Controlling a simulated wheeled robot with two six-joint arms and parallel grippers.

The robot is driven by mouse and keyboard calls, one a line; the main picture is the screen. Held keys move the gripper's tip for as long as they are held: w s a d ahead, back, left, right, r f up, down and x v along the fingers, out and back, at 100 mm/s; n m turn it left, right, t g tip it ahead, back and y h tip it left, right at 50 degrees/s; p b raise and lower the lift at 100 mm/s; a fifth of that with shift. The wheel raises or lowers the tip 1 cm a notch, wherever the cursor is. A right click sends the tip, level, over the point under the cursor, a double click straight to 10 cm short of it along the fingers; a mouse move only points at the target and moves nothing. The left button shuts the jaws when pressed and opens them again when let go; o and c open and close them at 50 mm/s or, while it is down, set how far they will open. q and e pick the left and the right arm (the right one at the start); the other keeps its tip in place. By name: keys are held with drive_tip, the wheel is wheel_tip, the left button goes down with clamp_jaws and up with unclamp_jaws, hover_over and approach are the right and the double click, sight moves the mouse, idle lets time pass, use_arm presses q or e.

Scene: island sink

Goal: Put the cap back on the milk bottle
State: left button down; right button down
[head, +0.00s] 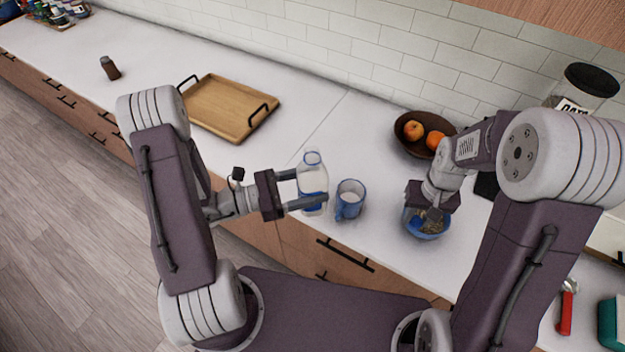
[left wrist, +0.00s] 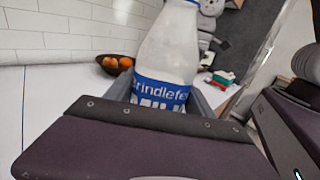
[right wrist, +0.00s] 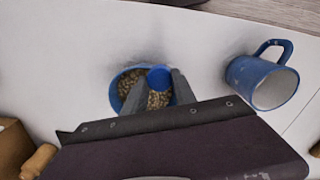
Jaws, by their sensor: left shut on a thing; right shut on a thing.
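The milk bottle (head: 312,172), clear with a blue-and-white label, stands upright near the counter's front. It also shows in the left wrist view (left wrist: 168,50), its top cut off by the frame edge. My left gripper (head: 308,188) is shut around the bottle's body. My right gripper (head: 434,212) points down over a blue bowl of cereal (head: 428,234). In the right wrist view the round blue cap (right wrist: 158,77) is between the tips of my right gripper (right wrist: 157,88), above the cereal. The head view does not show the cap clearly.
A blue mug (head: 350,200) stands between the bottle and the bowl. A fruit bowl (head: 405,140) with oranges is behind. A wooden tray (head: 215,112) and a small dark jar (head: 110,68) are at left. An oats jar (head: 582,88) stands at back right.

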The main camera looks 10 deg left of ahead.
drive_tip(key=shift+s, duration=0.1)
drive_tip(key=shift+s, duration=0.35)
drive_tip(key=w+a+r+n, duration=0.3)
drive_tip(key=a+r, duration=0.2)
drive_tip(key=r, duration=0.6)
drive_tip(key=w+a+r+n, duration=0.25)
drive_tip(key=a+r, duration=0.25)
drive_tip(key=r, duration=0.6)
drive_tip(key=s+a+r+n, duration=0.1)
drive_tip(key=a+r, duration=0.1)
drive_tip(key=a, duration=0.3)
drive_tip(key=s+a+r+n, duration=0.2)
drive_tip(key=a, duration=0.4)
drive_tip(key=s+a+r+n, duration=0.1)
drive_tip(key=a+r, duration=0.2)
drive_tip(key=a, duration=0.2)
drive_tip(key=shift+s+a+r+n, duration=0.1)
drive_tip(key=shift+s+a+n, duration=0.1)
drive_tip(key=shift+s+n, duration=0.05)
drive_tip(key=shift+s+a, duration=0.4)
drive_tip(key=shift+s, duration=0.1)
